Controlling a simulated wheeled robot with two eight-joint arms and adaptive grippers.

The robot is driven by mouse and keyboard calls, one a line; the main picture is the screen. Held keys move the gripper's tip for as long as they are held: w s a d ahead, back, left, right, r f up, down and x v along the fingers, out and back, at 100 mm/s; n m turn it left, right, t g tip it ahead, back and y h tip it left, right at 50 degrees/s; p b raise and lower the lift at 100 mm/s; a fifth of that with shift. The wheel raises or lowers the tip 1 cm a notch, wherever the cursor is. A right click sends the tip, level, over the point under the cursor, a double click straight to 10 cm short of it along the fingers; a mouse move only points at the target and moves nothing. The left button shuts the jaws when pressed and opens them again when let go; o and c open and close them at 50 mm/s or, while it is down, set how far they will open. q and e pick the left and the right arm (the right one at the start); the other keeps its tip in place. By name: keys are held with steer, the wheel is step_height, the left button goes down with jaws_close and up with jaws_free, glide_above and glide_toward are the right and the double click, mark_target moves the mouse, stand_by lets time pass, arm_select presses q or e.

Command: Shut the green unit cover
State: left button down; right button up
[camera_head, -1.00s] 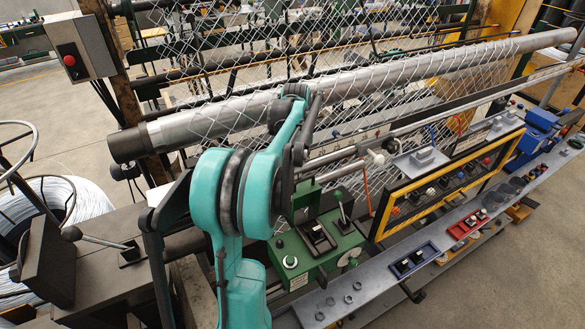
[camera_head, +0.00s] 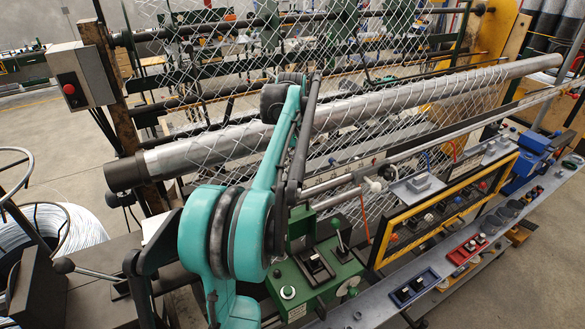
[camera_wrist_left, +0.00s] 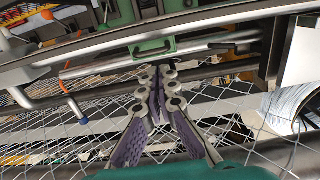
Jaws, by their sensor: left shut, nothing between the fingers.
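The green unit (camera_head: 318,278) stands below the mesh in the head view, with a lever, black switches and a round knob on its top. A green upright panel at its back edge, likely the cover (camera_head: 301,228), is partly hidden by my left arm. In the left wrist view a green plate with a black handle (camera_wrist_left: 152,47), probably the same cover, lies just beyond the fingertips. My left gripper (camera_wrist_left: 156,76) is shut and empty, with mesh around it; I see no contact with the handle. In the head view its fingers are hidden. My right gripper is not in view.
A long grey roller (camera_head: 400,101) and chainlink mesh (camera_head: 230,40) span the back. A yellow-framed panel (camera_head: 440,212) stands right of the green unit. A grey rail (camera_head: 375,312) with switch boxes runs along the front. A wire coil (camera_head: 75,228) is at left.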

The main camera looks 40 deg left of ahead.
arm_select(q)
steer(key=shift+r, duration=0.8)
